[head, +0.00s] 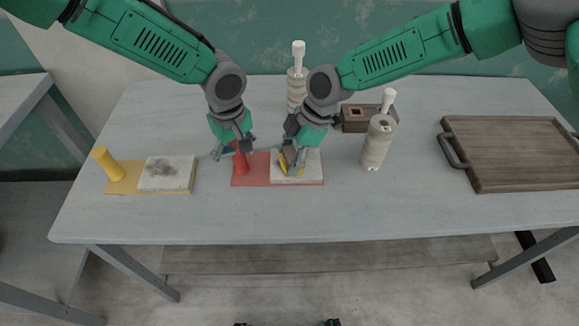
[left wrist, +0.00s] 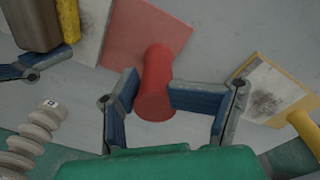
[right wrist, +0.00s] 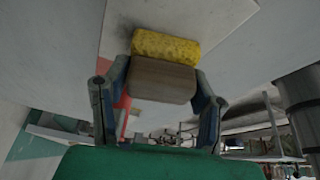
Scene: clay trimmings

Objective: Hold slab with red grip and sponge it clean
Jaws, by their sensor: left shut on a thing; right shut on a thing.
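A red board (head: 252,178) carries an upright red grip (head: 241,163) at its left end and a pale slab (head: 313,168) at its right. My left gripper (head: 238,150) is shut on the red grip, whose round end shows between the fingers in the left wrist view (left wrist: 155,95). My right gripper (head: 291,160) is shut on the brown back (right wrist: 162,80) of a yellow sponge (right wrist: 165,46). The sponge is over the slab, its yellow face toward it; I cannot tell whether they touch. Gripper and sponge hide part of the slab's surface.
A yellow board with a yellow grip (head: 108,164) and a smudged slab (head: 167,173) lies to the left. Beige ribbed bottles (head: 376,145) and a brown box (head: 356,120) stand behind and right. A wooden tray (head: 480,183) lies far right. The table's front is clear.

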